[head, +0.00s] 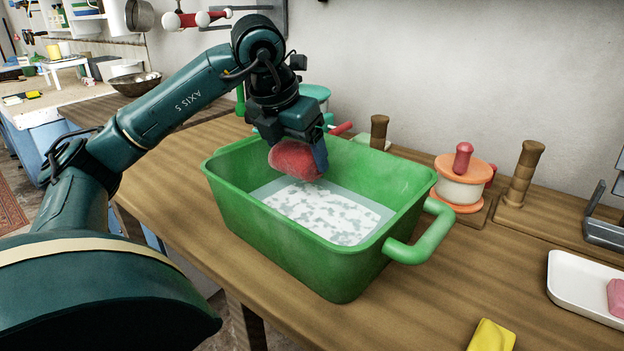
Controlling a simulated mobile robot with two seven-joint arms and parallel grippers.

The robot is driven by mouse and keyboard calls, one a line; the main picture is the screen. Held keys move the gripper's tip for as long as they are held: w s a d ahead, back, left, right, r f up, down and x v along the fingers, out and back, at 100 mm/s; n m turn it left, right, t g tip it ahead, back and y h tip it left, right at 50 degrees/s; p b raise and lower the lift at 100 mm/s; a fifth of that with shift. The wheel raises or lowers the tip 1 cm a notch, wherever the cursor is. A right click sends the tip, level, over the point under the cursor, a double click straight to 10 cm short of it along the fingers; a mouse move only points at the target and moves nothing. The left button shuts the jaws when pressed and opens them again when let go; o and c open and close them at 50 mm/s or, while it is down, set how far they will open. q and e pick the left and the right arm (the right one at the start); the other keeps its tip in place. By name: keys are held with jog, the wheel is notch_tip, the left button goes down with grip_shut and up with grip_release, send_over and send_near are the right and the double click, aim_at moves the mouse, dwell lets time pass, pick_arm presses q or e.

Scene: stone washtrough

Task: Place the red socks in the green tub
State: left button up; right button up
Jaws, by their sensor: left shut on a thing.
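The green tub (300,255) stands on the wooden table, with a looped handle on its right side. Pale, patchy grey-and-white content covers its bottom. My left gripper (300,152) is over the tub's back half and points down. It is shut on the red socks (293,160), a rounded red bundle that hangs inside the tub's opening, above the pale content. The gripper's fingers hide part of the bundle. My right gripper is not in view.
An orange-and-white spool-like thing (460,190) and wooden posts (522,172) stand right of the tub near the wall. A white tray (575,285) with a pink block (617,298) lies at the right. A yellow block (491,337) lies at the front edge.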

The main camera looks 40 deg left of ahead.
aim_at(297, 169)
pick_arm(q)
notch_tip(297, 169, down, 4)
jog(key=shift+s+r+b, duration=0.1)
jog(key=shift+r+b, duration=0.1)
jog(key=shift+b, duration=0.3)
notch_tip(297, 169, down, 2)
jog(key=shift+f+b, duration=0.25)
jog(key=shift+b, duration=0.3)
jog(key=shift+f, duration=0.4)
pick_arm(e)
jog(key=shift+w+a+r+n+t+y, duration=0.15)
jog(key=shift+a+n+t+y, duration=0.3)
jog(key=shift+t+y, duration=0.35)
pick_arm(q)
jog(key=o, duration=1)
jog(key=shift+f, duration=0.1)
